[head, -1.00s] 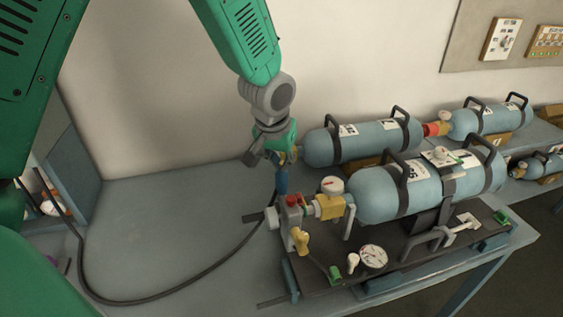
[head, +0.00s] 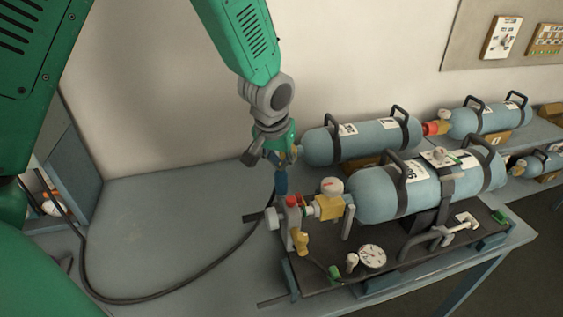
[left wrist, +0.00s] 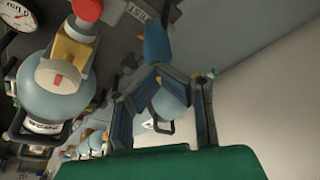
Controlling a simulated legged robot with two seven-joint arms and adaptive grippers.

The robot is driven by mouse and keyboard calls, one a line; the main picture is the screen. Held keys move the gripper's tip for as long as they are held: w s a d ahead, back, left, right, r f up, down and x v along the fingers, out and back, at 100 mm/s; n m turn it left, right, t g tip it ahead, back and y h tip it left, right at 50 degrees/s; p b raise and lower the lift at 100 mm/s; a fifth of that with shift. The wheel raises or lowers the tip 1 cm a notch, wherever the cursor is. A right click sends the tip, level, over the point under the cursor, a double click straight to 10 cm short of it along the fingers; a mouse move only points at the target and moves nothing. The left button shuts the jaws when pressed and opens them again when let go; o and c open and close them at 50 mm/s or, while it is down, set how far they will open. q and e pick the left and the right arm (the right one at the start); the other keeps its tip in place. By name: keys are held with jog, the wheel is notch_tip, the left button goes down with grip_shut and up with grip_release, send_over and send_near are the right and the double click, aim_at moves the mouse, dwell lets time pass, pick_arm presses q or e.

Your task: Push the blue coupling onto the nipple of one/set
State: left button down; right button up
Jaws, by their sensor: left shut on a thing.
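My left gripper (head: 279,163) is shut on the blue coupling (head: 281,184), which hangs roughly upright below the fingers. In the left wrist view the blue coupling (left wrist: 157,40) sticks out beyond the fingers (left wrist: 160,82). The coupling's lower end is just above and left of the red-topped fitting (head: 291,201) on the front breathing set (head: 380,192). I cannot tell whether they touch, and I cannot make out the nipple clearly. A black hose (head: 240,252) runs from near the coupling in a loop over the table. My right gripper is not in view.
A second cylinder (head: 362,140) lies behind, close to my gripper. The left of the table (head: 160,220) is clear except for the hose.

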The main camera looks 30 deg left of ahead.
pick_arm(q)
jog(key=shift+r+p, duration=0.4)
jog(key=shift+r, duration=0.5)
jog(key=v, duration=1.1)
jog(key=shift+r, duration=0.15)
jog(key=shift+a, duration=0.1)
